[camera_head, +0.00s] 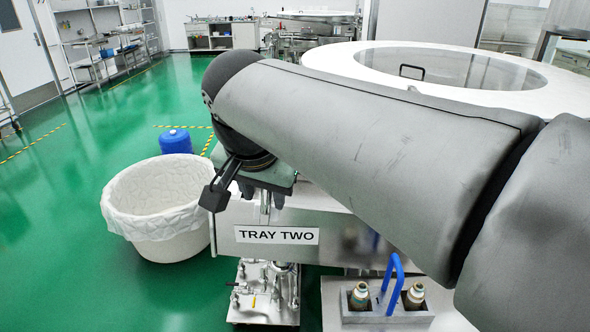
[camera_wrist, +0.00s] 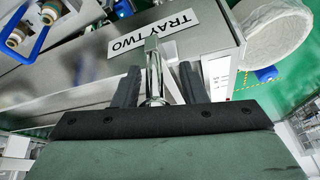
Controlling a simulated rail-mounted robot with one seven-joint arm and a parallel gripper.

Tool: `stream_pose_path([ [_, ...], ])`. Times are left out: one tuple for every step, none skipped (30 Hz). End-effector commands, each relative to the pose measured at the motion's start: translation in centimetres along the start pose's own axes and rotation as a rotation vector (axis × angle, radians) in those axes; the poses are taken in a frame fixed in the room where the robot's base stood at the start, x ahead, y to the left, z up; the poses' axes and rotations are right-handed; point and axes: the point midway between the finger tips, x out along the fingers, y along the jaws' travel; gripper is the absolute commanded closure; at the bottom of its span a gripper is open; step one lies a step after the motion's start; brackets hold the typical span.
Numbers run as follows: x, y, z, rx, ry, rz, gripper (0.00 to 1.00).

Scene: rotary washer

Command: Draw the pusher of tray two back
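The tray two panel (camera_head: 340,248) is a steel box front with a "TRAY TWO" label (camera_head: 277,235); the label also shows upside down in the wrist view (camera_wrist: 169,31). A shiny metal rod (camera_wrist: 152,68), apparently the pusher's handle, stands at the panel. It shows in the head view (camera_head: 265,206) below my wrist. In the head view my wrist hides most of the gripper. The rod's lower end is hidden in the wrist view.
A white lined bin (camera_head: 160,250) stands left of the tray, with a blue container (camera_head: 175,141) behind it. Below right, a rack with a blue handle (camera_head: 391,283) holds two bottles. The round washer lid (camera_head: 470,85) is behind my arm. Green floor at left is open.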

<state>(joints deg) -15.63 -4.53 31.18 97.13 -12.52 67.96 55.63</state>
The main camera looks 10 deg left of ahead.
Motion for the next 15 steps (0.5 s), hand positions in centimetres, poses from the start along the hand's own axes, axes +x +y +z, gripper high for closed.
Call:
stream_pose_path([
  [0.1, 0.0, 0.1, -0.001, -0.002, 0.001, 0.62],
  [0.1, 0.0, 0.1, -0.001, -0.003, 0.001, 0.62],
  [0.1, 0.0, 0.1, -0.001, -0.003, 0.002, 0.62],
  [0.1, 0.0, 0.1, -0.001, -0.003, 0.003, 0.62],
  [0.1, 0.1, 0.1, -0.001, -0.004, 0.003, 0.62],
  [0.1, 0.1, 0.1, -0.001, -0.004, 0.003, 0.62],
  [0.1, 0.1, 0.1, -0.001, -0.004, 0.003, 0.62],
  [0.0, 0.1, 0.1, -0.001, -0.004, 0.004, 0.62],
  [-0.2, 0.1, 0.1, -0.001, -0.004, 0.004, 0.62],
  [-0.5, 0.1, 0.1, 0.0, -0.004, 0.004, 0.62],
  [-0.8, 0.1, 0.1, 0.0, -0.004, 0.004, 0.62],
  [-1.3, 0.0, 0.1, 0.0, -0.003, 0.002, 0.62],
  [-1.8, 0.0, 0.1, 0.0, -0.003, 0.002, 0.62],
  [-2.4, 0.0, 0.1, 0.0, -0.003, 0.002, 0.62],
  [-3.2, 0.0, 0.1, 0.0, -0.002, 0.001, 0.62],
])
